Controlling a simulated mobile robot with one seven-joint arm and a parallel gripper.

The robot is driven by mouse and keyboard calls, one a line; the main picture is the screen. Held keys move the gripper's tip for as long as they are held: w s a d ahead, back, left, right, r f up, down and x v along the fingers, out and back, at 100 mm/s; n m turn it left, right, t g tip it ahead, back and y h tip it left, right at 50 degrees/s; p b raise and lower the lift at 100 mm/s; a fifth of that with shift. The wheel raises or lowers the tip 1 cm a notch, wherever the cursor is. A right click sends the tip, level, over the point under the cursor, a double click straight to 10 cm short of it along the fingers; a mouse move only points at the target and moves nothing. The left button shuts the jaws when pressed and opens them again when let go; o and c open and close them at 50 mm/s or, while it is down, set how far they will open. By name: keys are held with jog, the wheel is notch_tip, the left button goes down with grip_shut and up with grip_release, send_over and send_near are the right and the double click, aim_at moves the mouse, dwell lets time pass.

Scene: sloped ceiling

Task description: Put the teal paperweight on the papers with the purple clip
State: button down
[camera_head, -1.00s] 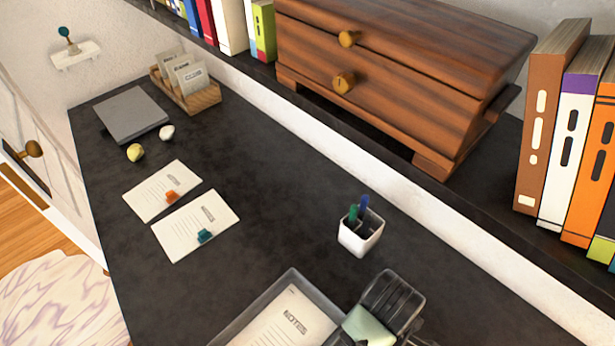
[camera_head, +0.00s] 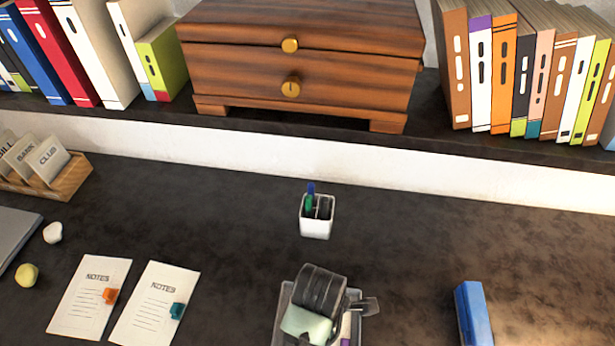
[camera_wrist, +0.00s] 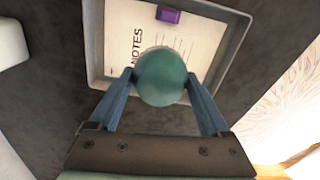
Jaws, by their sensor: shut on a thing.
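The teal paperweight (camera_wrist: 161,84) is a round ball between the two blue fingers of my gripper (camera_wrist: 159,76) in the wrist view. My gripper is shut on it. Behind it in that view is a sheet of papers (camera_wrist: 120,22) marked NOTES, with a purple clip (camera_wrist: 168,15), inside a grey tray (camera_wrist: 239,38). The ball overlaps the papers in the picture; I cannot tell the gap below it. In the head view my arm covers most of the tray (camera_head: 281,312), and the ball is hidden there.
Two other note sheets lie to the left, one with an orange clip (camera_head: 110,295), one with a teal clip (camera_head: 177,311). A white pen cup (camera_head: 316,226) stands behind the tray. A blue object (camera_head: 473,312) lies to the right. The desk between it and the cup is clear.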

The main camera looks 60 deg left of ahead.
notch_tip(320, 180, down, 4)
jog(key=shift+w, duration=0.15)
jog(key=shift+f, duration=1.9)
jog(key=shift+f, duration=0.1)
grip_release()
notch_tip(320, 180, up, 12)
jog(key=shift+r, duration=0.1)
